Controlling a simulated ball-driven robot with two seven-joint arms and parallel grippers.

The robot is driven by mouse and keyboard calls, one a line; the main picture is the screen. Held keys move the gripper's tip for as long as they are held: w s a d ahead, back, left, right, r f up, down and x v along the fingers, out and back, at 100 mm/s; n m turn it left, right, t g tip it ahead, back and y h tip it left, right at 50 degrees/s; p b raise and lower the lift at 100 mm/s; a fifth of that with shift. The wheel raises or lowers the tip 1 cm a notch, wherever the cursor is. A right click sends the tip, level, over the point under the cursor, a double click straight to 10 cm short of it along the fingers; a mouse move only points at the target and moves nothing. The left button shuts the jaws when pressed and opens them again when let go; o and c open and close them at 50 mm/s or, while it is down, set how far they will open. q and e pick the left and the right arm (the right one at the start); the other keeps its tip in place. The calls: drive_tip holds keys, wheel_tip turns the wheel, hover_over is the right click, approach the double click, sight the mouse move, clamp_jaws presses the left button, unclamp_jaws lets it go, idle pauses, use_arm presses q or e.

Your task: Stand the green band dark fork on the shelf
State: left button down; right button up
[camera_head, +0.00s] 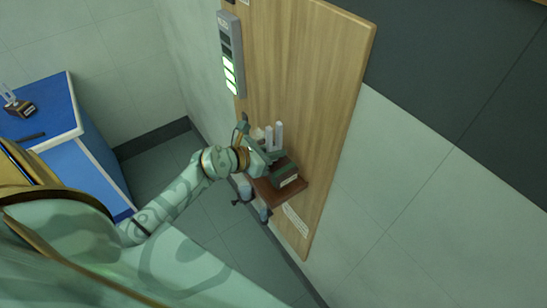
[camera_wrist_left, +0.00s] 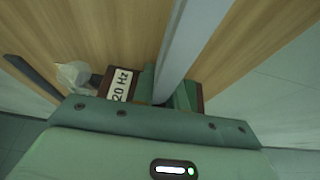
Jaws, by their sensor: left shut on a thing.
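The green band dark fork (camera_head: 288,170) has pale upright prongs on a dark box with a green band and a white label. It is at the small brown shelf (camera_head: 293,191) on the wooden wall panel. My left gripper (camera_head: 273,159) is shut on this fork, close against the panel. The left wrist view shows the fork's box (camera_wrist_left: 113,84) with a label reading "20 Hz", its start perhaps cut off, and a grey prong rising past the camera. I cannot tell whether the box rests fully on the shelf. My right gripper is not in view.
A blue-topped bench (camera_head: 45,105) at the left carries another fork on a dark block (camera_head: 20,109) and a dark bar (camera_head: 31,136). A grey unit with green lights (camera_head: 230,60) hangs on the panel. A pale translucent object (camera_wrist_left: 73,76) is beside the box.

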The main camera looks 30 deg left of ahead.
use_arm(q)
drive_tip(key=shift+a+f+b, duration=0.1)
drive_tip(key=shift+f+b, duration=0.3)
drive_tip(key=shift+f, duration=1)
drive_tip(key=c, duration=1.4)
unclamp_jaws()
drive_tip(key=shift+f, duration=0.15)
drive_tip(key=shift+s+r, duration=0.2)
drive_tip(key=v, duration=1.1)
drive_tip(key=shift+s+r, duration=0.25)
drive_tip(key=shift+s, duration=0.05)
drive_tip(key=shift+a+f, duration=0.1)
